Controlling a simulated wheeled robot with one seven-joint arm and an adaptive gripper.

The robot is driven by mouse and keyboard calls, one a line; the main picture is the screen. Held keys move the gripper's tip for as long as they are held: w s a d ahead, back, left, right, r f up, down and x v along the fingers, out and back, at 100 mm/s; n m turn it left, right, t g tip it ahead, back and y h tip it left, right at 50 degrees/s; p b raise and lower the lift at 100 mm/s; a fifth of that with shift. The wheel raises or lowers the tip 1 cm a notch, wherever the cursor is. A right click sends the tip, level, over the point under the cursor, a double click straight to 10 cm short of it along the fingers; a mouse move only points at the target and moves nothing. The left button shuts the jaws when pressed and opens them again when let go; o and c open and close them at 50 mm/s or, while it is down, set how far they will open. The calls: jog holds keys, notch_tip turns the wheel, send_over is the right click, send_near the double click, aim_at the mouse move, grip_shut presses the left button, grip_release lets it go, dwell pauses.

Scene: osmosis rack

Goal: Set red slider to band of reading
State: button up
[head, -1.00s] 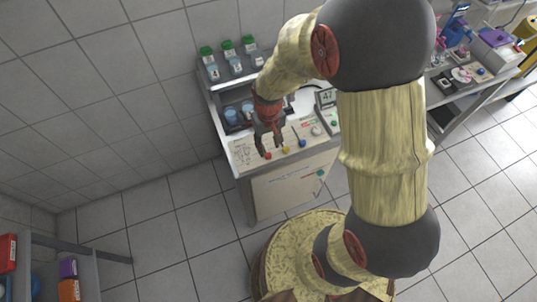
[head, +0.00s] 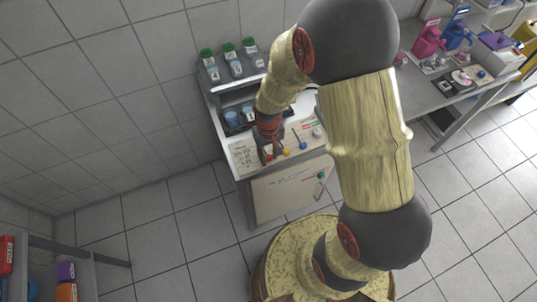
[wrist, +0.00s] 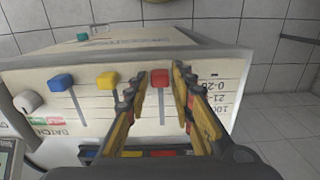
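The red slider (wrist: 160,78) sits on a vertical slot in the sloped white panel (wrist: 225,68). Printed band labels (wrist: 222,88), partly readable as 0-20 and 21-, stand to its right in the wrist view. My gripper (wrist: 161,74) is open, with one finger on each side of the red knob; I cannot tell whether either finger touches it. In the head view my gripper (head: 268,157) is over the panel's front left part. The reading display is hidden behind my arm in the head view, and no digits show in the wrist view.
A yellow slider (wrist: 107,80) is close beside my left finger. A blue slider (wrist: 61,82) and a white knob (wrist: 27,101) lie farther left. Green-capped bottles (head: 229,50) stand on the shelf behind the panel. Another bench (head: 440,95) is at the right.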

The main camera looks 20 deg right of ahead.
grip_shut()
dwell(0.5)
jog(key=w, duration=0.4)
jog(key=shift+w, duration=0.25)
jog(key=shift+o, duration=1.9)
grip_release()
